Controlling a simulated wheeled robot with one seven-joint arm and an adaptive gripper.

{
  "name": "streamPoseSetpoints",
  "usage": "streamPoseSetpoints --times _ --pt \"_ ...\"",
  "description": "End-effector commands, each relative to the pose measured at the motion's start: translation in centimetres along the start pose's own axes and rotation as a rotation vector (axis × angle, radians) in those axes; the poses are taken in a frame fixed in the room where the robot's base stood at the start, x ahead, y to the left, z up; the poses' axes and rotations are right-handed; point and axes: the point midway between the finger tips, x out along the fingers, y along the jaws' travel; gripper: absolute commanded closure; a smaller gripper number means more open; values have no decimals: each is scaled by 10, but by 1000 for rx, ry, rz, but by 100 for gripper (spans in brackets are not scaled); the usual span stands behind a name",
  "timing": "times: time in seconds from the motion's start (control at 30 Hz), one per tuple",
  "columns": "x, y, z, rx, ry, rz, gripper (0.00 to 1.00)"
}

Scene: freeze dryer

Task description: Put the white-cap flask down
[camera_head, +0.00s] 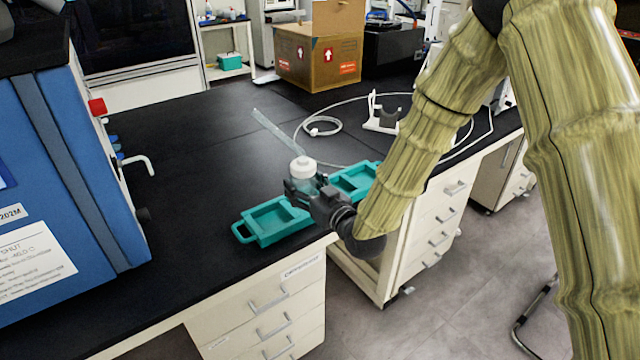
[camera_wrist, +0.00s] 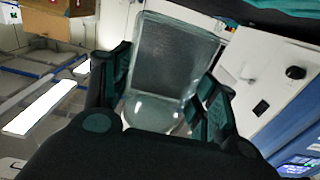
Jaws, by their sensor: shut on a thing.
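In the wrist view the flask (camera_wrist: 160,75) stands between both fingers of the gripper (camera_wrist: 163,92).
A blue machine (camera_head: 70,150) with a bent white spout stands at the left. A white tube (camera_head: 330,120) curls over the black table (camera_head: 190,150) behind the trays. A white stand (camera_head: 384,115) and a cardboard box (camera_head: 318,60) are farther back.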

Motion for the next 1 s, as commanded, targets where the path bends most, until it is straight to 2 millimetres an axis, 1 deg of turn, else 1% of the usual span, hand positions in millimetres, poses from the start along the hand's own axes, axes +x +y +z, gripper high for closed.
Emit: streamPoseSetpoints --times 0.03,0.2,0.33,0.63,0.83,1.0 --pt "4 10 -1 -1 1 3 71" --pt "16 39 2 -1 1 2 71" --pt "22 53 5 0 0 1 71" --pt "29 68 7 0 0 1 71" --pt "28 66 31 1 -2 1 71" --pt "28 66 42 0 0 1 71"
